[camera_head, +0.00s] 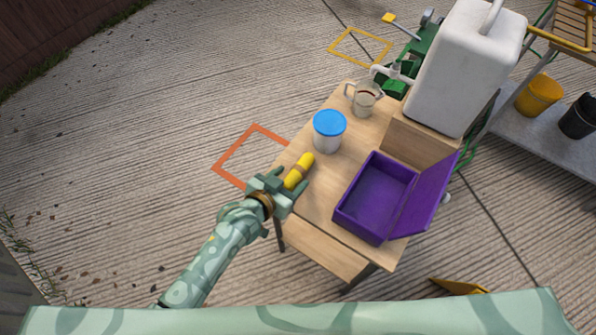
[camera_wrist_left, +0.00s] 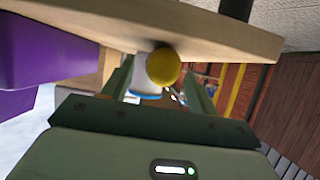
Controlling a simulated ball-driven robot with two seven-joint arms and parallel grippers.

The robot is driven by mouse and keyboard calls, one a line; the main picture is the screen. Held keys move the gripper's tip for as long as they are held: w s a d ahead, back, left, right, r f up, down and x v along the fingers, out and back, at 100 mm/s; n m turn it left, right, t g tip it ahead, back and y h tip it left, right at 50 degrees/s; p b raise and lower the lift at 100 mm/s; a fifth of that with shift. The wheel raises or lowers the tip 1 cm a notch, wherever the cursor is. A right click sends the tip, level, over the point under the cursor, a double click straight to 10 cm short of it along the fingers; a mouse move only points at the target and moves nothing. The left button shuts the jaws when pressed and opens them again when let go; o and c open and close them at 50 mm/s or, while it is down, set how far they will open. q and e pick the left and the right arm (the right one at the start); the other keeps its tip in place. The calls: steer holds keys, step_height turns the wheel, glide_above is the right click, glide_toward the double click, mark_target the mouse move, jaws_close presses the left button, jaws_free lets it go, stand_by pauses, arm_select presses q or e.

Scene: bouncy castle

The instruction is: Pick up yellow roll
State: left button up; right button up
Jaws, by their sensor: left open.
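The yellow roll (camera_head: 302,167) lies on the wooden table (camera_head: 322,195) near its left edge, with a brownish band near its middle. My left gripper (camera_head: 287,185) is at the near end of the roll, low by the table edge. In the left wrist view, the round end of the yellow roll (camera_wrist_left: 163,67) shows between the two open fingers (camera_wrist_left: 160,85), which are apart from each other. Whether a finger touches the roll cannot be told. My right gripper is not in view.
A purple open box (camera_head: 375,197) stands right of the roll. A jar with a blue lid (camera_head: 329,130) stands just behind it, and a glass mug (camera_head: 364,98) farther back. A large white canister (camera_head: 466,65) sits on a wooden block at the back right. Open ground lies left of the table.

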mark_target(295, 175)
arm_select(q)
steer(key=b+x, duration=0.1)
steer(key=x, duration=0.2)
steer(key=shift+w+f, duration=0.1)
steer(key=shift+f, duration=0.15)
steer(key=shift+r, duration=0.15)
steer(key=c, duration=1.1)
